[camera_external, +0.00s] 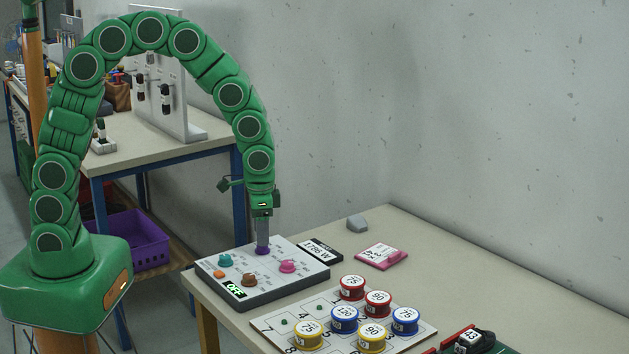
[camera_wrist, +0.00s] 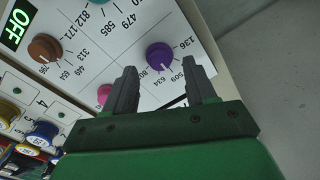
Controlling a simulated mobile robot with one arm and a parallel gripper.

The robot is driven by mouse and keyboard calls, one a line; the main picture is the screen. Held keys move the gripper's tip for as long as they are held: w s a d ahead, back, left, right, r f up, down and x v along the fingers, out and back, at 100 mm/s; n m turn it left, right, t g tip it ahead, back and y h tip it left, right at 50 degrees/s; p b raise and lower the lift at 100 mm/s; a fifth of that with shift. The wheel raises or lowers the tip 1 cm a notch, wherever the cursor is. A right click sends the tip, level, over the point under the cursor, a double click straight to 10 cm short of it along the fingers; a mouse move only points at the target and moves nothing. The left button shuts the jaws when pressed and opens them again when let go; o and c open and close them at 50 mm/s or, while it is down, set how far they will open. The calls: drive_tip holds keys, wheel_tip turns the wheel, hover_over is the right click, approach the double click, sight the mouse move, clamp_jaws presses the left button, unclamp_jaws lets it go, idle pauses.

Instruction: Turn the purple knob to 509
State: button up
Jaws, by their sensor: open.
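The purple knob (camera_wrist: 160,56) sits on the white-faced control panel (camera_wrist: 120,45). The numbers 136, 509 and 634 are printed around it. Its white mark faces the lower right in the wrist view, between 634 and 509; the exact reading is hard to tell. My gripper (camera_wrist: 163,88) is open, its two grey fingers apart and empty, with the knob showing beyond and between the tips. In the external view my gripper (camera_external: 262,228) points down just over the purple knob (camera_external: 262,250) at the panel's back edge. Contact cannot be told.
The panel also carries teal (camera_external: 225,261), brown (camera_external: 249,280) and pink (camera_external: 288,267) knobs, an orange button (camera_external: 219,274) and a display (camera_external: 234,290) reading OFF. A board with several colored spools (camera_external: 345,318) lies in front.

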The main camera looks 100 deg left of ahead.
wheel_tip(320, 180, up, 5)
drive_tip(key=shift+d+r, duration=0.15)
drive_tip(key=shift+r, duration=0.1)
drive_tip(key=s+d+r+m, duration=0.2)
drive_tip(key=s+d+r, duration=0.7)
drive_tip(key=s+d, duration=0.25)
drive_tip(key=s+d+r, duration=0.1)
drive_tip(key=s+d, duration=0.2)
drive_tip(key=s, duration=0.6)
drive_tip(key=s+d+r+m+g, duration=0.1)
drive_tip(key=s+d, duration=0.3)
drive_tip(key=s, duration=0.5)
drive_tip(key=shift+r+m+g+h, duration=0.3)
drive_tip(key=shift+r, duration=0.45)
idle(0.3)
